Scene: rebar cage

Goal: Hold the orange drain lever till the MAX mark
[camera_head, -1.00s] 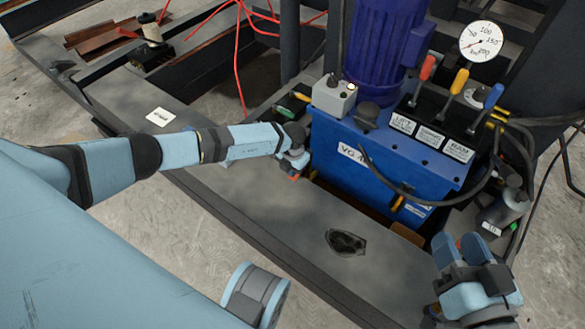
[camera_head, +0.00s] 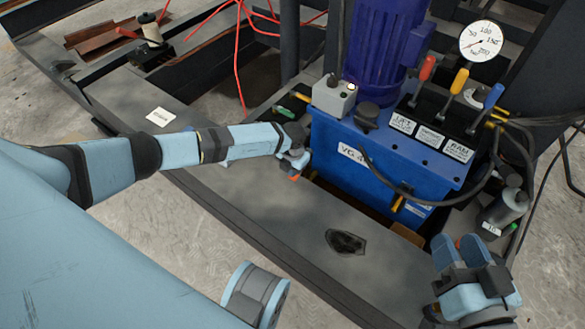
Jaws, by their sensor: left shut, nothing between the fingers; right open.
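The blue tank (camera_head: 375,160) stands at the middle right. My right gripper (camera_head: 470,243) is open at the lower right, in front of a grey bottle (camera_head: 503,207). No MAX mark is readable.
Red, yellow and blue levers (camera_head: 458,82) stand on the labelled valve block. A dial gauge (camera_head: 482,42) is behind them. A black hose (camera_head: 375,170) loops across the tank front. The dark steel beam (camera_head: 270,215) before the tank is mostly clear.

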